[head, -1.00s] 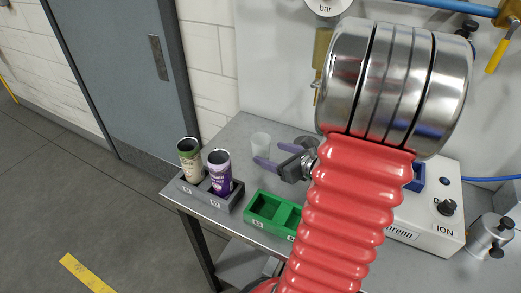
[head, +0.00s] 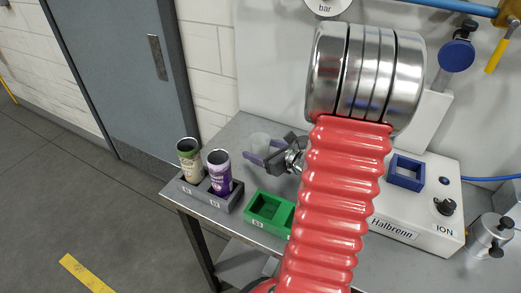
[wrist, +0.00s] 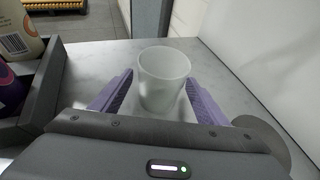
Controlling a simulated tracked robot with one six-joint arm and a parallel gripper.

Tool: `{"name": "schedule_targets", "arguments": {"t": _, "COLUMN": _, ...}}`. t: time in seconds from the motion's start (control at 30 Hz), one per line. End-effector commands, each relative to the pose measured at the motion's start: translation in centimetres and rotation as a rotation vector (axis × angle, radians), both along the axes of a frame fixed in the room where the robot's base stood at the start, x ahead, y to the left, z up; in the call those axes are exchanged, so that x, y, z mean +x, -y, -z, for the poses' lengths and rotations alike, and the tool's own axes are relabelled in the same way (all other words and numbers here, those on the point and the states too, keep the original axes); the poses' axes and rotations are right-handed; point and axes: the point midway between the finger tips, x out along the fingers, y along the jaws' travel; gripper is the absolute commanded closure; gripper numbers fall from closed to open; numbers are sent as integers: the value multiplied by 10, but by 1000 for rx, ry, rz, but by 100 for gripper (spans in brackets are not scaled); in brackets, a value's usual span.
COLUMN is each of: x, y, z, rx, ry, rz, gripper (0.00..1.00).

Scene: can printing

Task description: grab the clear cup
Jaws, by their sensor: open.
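The clear cup (wrist: 163,80) stands upright on the grey table, frosted and empty-looking. In the head view the cup (head: 259,141) is near the back left of the table, partly hidden by the gripper. My gripper (head: 260,156) is open, with purple fingers. In the wrist view the gripper (wrist: 158,100) has one finger on each side of the cup's lower part. A gap shows beside the cup on both sides, and I cannot tell whether either finger touches it.
A dark grey holder (head: 215,201) with two printed cans stands left of the cup. A green two-slot holder (head: 268,210) sits at the front edge. A white Halbrenn box (head: 437,190) with a blue square frame (head: 406,172) is at right. A wall rises behind the table.

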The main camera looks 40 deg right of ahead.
Motion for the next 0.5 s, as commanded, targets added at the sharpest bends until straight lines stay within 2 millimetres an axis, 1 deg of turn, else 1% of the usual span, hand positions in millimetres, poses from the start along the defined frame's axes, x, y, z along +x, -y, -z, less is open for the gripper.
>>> {"name": "schedule_targets", "arguments": {"t": 0.1, "x": 7, "y": 0, "z": 3, "rx": 0, "ry": 0, "rz": 0, "gripper": 32}}
{"name": "schedule_targets", "arguments": {"t": 0.5, "x": 7, "y": 0, "z": 3, "rx": 0, "ry": 0, "rz": 0, "gripper": 32}}
